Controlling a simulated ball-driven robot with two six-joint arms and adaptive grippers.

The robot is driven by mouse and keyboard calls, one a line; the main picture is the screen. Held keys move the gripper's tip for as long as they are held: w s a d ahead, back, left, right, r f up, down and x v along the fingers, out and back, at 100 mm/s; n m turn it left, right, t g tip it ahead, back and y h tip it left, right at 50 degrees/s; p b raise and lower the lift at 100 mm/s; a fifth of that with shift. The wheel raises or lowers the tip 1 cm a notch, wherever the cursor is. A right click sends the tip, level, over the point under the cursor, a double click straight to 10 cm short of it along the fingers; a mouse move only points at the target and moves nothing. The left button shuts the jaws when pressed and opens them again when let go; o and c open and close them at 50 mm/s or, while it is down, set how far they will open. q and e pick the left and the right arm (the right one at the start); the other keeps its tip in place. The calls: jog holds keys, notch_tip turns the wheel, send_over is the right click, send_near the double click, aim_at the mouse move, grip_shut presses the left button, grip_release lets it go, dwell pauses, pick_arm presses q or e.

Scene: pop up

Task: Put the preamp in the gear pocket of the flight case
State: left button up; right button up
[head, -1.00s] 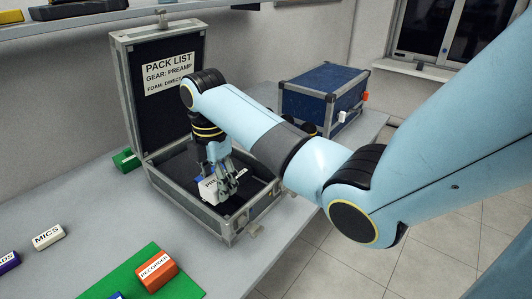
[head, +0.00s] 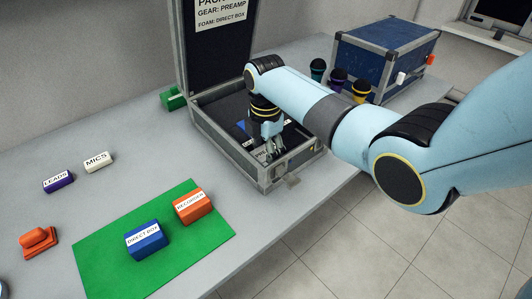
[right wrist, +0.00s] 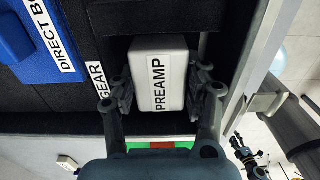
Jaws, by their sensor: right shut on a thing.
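The black flight case (head: 262,181) stands open on the grey table, lid up at the back. My right gripper (head: 265,152) reaches down inside it, near its front side. In the right wrist view it is shut on the white preamp (right wrist: 172,60), with a finger on either side. The preamp lies at a dark recess beside the GEAR label (right wrist: 97,85); I cannot tell whether it rests on the bottom. In the head view the preamp is mostly hidden by the fingers. A blue direct box (right wrist: 25,45) sits in the case to the left in the wrist view.
A green mat (head: 110,262) holds another blue direct box (head: 147,240) and an orange recorder (head: 192,206). The leads box (head: 58,182), mics box (head: 98,161) and an orange stamp-like object (head: 38,241) lie left. Several microphones (head: 337,80) and a blue trunk (head: 385,55) stand beyond the case.

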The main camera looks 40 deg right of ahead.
jog(key=shift+f, duration=0.15)
jog(key=o, duration=1.1)
notch_tip(320, 180, up, 12)
jog(key=shift+r+p, duration=0.2)
jog(key=shift+p, duration=0.5)
